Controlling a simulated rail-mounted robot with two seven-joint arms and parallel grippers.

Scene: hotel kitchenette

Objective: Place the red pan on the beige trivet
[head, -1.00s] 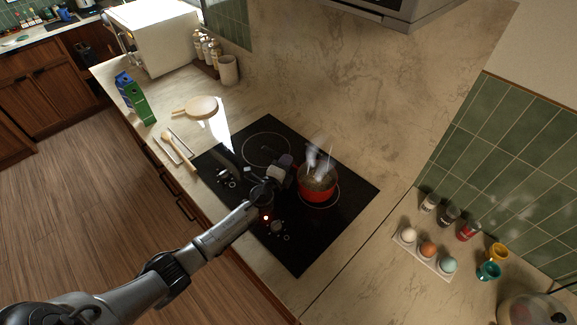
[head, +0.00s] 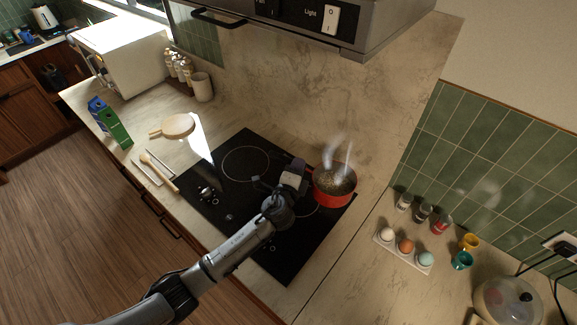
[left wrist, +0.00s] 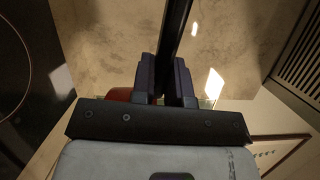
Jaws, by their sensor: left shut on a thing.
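The red pan (head: 335,197), with dark food and steam, is over the back right side of the black cooktop (head: 285,258) and seems raised off it. My left gripper (head: 297,170) is beside the pan's left side, shut on its dark handle. In the left wrist view the handle (left wrist: 178,30) runs up between the fingers (left wrist: 172,82), and a bit of red pan (left wrist: 120,94) shows behind them. My right gripper is out of view.
A wooden spoon (head: 158,172) and a green-blue carton (head: 110,122) are on the left counter. A range hood (head: 300,25) overhangs the back. Eggs in a white holder (head: 389,250), small jars and cups stand right. Counter around the trivet is partly clear.

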